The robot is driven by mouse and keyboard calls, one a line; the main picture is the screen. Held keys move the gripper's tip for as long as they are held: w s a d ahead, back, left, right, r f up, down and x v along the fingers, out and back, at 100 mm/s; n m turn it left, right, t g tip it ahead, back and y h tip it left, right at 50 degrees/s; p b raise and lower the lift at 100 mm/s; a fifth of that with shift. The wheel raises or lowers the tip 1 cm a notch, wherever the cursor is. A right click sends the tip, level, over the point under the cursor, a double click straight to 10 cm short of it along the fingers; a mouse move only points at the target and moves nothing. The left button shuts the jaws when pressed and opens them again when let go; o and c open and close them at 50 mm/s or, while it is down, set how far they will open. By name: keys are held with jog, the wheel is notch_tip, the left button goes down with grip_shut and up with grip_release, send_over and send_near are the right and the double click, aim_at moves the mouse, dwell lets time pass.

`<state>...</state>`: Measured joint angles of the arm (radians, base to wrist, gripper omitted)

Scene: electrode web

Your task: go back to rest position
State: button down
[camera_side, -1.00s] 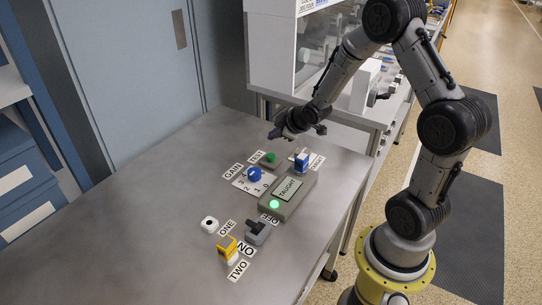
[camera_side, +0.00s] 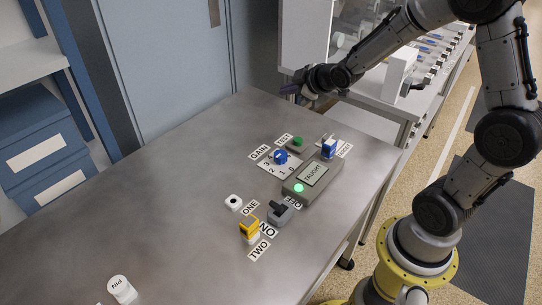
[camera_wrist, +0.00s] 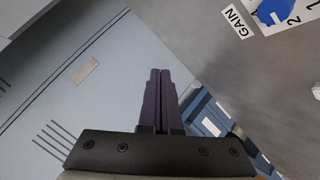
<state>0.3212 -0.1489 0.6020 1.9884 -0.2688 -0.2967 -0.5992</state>
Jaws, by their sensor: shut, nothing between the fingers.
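My gripper (camera_side: 292,89) is raised above the far end of the metal table (camera_side: 150,185), apart from everything on it. In the wrist view its two dark purple fingers (camera_wrist: 160,72) lie together with nothing between them. In the side view the green TEST button (camera_side: 297,142), the blue GAIN knob (camera_side: 281,157) and a grey box (camera_side: 313,180) reading TAUGHT with a lit green lamp (camera_side: 298,188) stand nearer the camera than my gripper. The knob also shows in the wrist view (camera_wrist: 275,10).
A blue and white block (camera_side: 328,148) stands by the grey box. A yellow-topped piece (camera_side: 249,228), a dark switch (camera_side: 281,212) and a white round piece (camera_side: 233,202) sit nearer. A white PIN cylinder (camera_side: 121,289) stands front left. The table's left part is mostly bare.

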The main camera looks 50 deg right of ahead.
jog(key=s+a+r+m+y, duration=0.1)
jog(key=s+a+r+m, duration=0.1)
jog(key=s+a+r, duration=1.05)
jog(key=s+f+m+g, duration=0.2)
jog(key=s+f, duration=0.1)
jog(key=s, duration=0.5)
jog(key=s+f+m+g+y, duration=0.1)
jog(key=s+f+m+g, duration=0.1)
jog(key=s, duration=0.6)
jog(key=shift+s+a+f+m+g+y, duration=0.3)
jog(key=shift+a+f+g, duration=0.1)
jog(key=shift+f+g, duration=0.4)
jog(key=shift+r, duration=0.1)
